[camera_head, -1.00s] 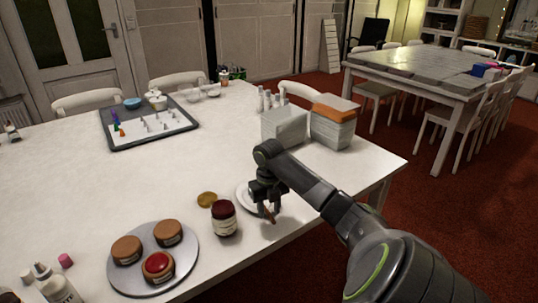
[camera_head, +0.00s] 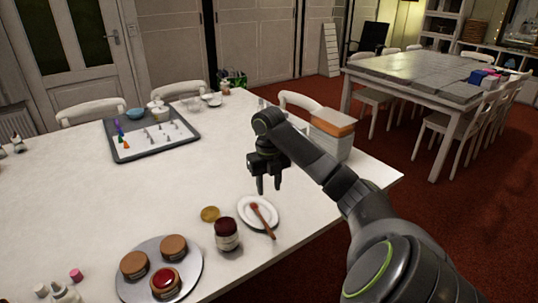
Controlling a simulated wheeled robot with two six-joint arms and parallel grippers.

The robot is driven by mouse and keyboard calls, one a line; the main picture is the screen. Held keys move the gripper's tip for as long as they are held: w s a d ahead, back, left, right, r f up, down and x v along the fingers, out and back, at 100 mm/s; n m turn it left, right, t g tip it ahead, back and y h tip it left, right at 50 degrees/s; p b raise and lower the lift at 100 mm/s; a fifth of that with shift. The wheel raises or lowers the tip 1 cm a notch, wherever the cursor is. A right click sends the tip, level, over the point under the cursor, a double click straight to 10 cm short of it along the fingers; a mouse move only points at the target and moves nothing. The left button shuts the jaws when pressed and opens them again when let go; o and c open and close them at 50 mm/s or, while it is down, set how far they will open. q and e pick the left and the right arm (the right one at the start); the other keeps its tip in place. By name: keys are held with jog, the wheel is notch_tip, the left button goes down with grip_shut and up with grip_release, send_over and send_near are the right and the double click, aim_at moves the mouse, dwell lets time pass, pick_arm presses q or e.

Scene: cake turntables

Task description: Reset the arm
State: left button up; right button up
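My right gripper (camera_head: 268,184) hangs above the white table, fingers pointing down with a narrow gap between them and nothing held. Just in front of it, a white saucer (camera_head: 246,217) holds a brown spoon-like utensil (camera_head: 263,220) with a reddish tip, lying across the rim. A dark red jar (camera_head: 227,235) and a gold lid (camera_head: 210,214) are to the left. A grey turntable (camera_head: 190,287) carries brown round cakes (camera_head: 174,247), one with a red top (camera_head: 165,281). My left gripper is not in view.
The white table (camera_head: 60,210) is clear in its middle. A grey tray (camera_head: 122,153) with small nozzles lies at the back. A stack of boxes (camera_head: 333,140) stands behind my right arm. Small bottles (camera_head: 62,292) stand at the lower left.

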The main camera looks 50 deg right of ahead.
jog(key=shift+r, duration=0.25)
dwell(0.4)
